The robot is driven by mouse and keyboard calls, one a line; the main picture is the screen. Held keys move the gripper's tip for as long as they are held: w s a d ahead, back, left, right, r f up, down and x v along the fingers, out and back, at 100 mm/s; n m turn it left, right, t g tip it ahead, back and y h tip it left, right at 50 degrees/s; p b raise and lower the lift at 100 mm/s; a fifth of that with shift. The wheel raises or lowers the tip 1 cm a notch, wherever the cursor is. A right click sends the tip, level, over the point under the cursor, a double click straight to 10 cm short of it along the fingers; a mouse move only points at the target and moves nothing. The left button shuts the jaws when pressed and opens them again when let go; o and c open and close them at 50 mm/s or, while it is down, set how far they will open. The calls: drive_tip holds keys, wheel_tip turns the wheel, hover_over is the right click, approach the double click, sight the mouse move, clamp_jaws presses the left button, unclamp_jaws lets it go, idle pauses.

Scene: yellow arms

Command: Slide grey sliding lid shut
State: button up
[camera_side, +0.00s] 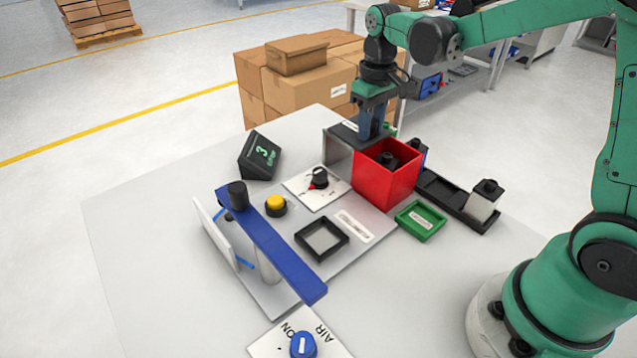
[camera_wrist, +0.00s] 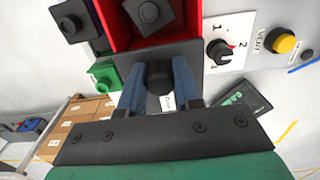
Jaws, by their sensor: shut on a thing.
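The grey sliding lid (camera_wrist: 190,54) is a dark flat plate with a black knob (camera_wrist: 158,78) on it. In the side view the lid (camera_side: 343,133) lies level at the back-left edge of the red box (camera_side: 385,184), mostly off its opening. My gripper (camera_wrist: 160,90) has its blue fingers on both sides of the knob and is shut on it. In the side view my gripper (camera_side: 371,135) points down behind the box, and its fingers hide the knob. The box's top is largely open, and a dark block with a knob (camera_wrist: 149,12) shows inside.
A green tray (camera_side: 420,221) sits in front of the red box. A black rail with a grey block (camera_side: 482,205) is to the right. A dial plate (camera_side: 317,187), yellow button (camera_side: 276,205), black frame (camera_side: 321,239) and blue bar (camera_side: 270,240) stand to the left.

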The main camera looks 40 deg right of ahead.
drive_tip(key=shift+s, duration=0.2)
